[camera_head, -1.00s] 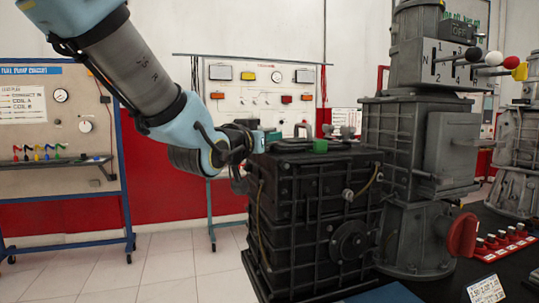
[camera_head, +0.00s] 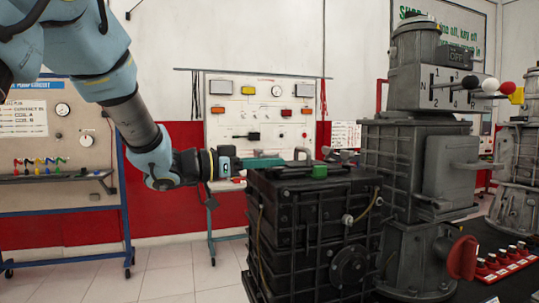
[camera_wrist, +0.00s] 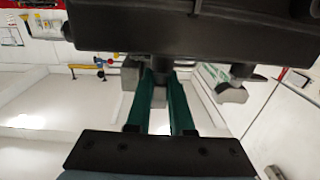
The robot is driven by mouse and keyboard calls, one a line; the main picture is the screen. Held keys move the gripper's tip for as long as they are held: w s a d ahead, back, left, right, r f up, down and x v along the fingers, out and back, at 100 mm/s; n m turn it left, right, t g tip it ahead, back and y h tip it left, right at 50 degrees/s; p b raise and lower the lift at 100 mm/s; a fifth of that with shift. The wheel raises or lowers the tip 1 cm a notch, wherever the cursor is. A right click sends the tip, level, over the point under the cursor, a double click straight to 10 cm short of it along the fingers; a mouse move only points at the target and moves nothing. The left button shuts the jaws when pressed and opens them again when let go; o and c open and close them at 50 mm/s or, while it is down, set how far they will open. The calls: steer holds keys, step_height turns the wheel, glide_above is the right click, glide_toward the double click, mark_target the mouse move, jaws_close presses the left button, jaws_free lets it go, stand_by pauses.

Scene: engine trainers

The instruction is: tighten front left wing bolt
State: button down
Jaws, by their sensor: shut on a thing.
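The black ribbed engine trainer (camera_head: 276,225) stands at the centre of the head view. My gripper (camera_head: 283,161) lies level at the left side of its top, with green fingers pointing right. In the wrist view, the two green fingers of my gripper (camera_wrist: 162,76) close around a small dark stem under the black body. I take this as the front left wing bolt (camera_wrist: 162,67); most of it is hidden. A grey wing-shaped piece (camera_wrist: 232,93) hangs to the right of the fingers, apart from them. Grey wing bolts (camera_head: 346,156) show at the right of the trainer's top.
A green block (camera_head: 320,171) and an arched handle (camera_head: 302,153) sit on the trainer's top. A tall grey gearbox trainer (camera_head: 405,165) stands close on the right. A panel board (camera_head: 262,107) stands behind; a fuel pump board (camera_head: 35,222) stands left.

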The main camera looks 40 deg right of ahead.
steer(key=shift+r+m+g+y, duration=0.15)
steer(key=shift+m+g+y, duration=0.15)
steer(key=shift+m+g, duration=0.25)
steer(key=c, duration=0.8)
jaws_free()
steer(key=b+v, duration=0.1)
steer(key=v, duration=0.9)
steer(key=shift+w+a+b, duration=0.2)
steer(key=shift+a+b, duration=0.1)
steer(key=shift+b, duration=0.1)
steer(key=shift+w, duration=0.1)
